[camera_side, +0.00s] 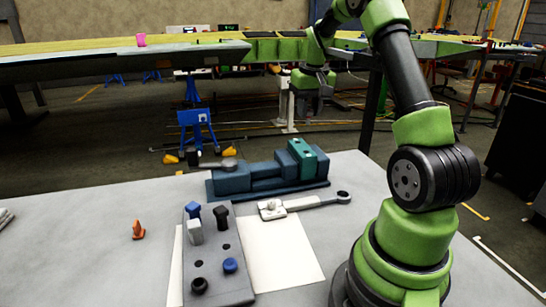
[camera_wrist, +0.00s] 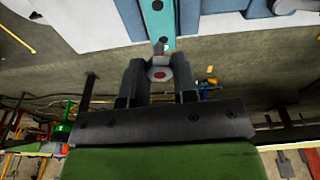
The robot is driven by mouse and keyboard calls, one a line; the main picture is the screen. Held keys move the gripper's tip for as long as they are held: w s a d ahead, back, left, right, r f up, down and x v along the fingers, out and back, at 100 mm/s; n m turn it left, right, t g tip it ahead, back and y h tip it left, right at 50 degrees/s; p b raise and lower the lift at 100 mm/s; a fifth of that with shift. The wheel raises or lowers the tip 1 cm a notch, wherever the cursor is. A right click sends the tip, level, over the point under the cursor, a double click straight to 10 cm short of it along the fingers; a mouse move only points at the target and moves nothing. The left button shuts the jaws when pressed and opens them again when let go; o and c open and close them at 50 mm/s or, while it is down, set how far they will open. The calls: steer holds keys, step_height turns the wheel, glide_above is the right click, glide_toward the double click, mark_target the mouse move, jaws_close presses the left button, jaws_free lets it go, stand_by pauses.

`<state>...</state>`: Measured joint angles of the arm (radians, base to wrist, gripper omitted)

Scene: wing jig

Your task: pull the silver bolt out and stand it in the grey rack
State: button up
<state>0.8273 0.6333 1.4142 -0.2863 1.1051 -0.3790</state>
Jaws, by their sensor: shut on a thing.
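In the wrist view my gripper (camera_wrist: 159,82) is shut on a silver bolt (camera_wrist: 158,70) with a hex head and a red mark on it. The grey rack (camera_side: 222,284) lies on the table, holding several blue, black and pale-headed pegs; a few holes show empty.
A dark blue vise (camera_side: 262,180) with a teal block (camera_side: 302,158) stands behind the rack. A wrench (camera_side: 318,202) and a white sheet (camera_side: 283,258) lie right of the rack. The long wing (camera_side: 120,62) spans the back.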

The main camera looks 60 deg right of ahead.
steer(key=shift+r, duration=0.1)
stand_by(0.6)
steer(key=w+a+f+n, duration=0.2)
steer(key=w+a+f, duration=0.15)
steer(key=a, duration=0.45)
steer(key=w+a+f+n, duration=0.2)
steer(key=w+a+f, duration=0.15)
steer(key=a, duration=0.45)
steer(key=w+a+f+n, duration=0.2)
steer(key=w+a, duration=0.2)
steer(key=a, duration=0.4)
steer(key=shift+y, duration=0.4)
steer(key=shift+w+d+f, duration=0.1)
steer(key=shift+d+f, duration=0.05)
steer(key=shift+f, duration=1.4)
steer(key=shift+w+d+f, duration=0.1)
steer(key=shift+d+f, duration=0.05)
steer(key=shift+f, duration=1.35)
steer(key=shift+s+f, duration=0.1)
steer(key=shift+f, duration=1.1)
steer(key=o, duration=1)
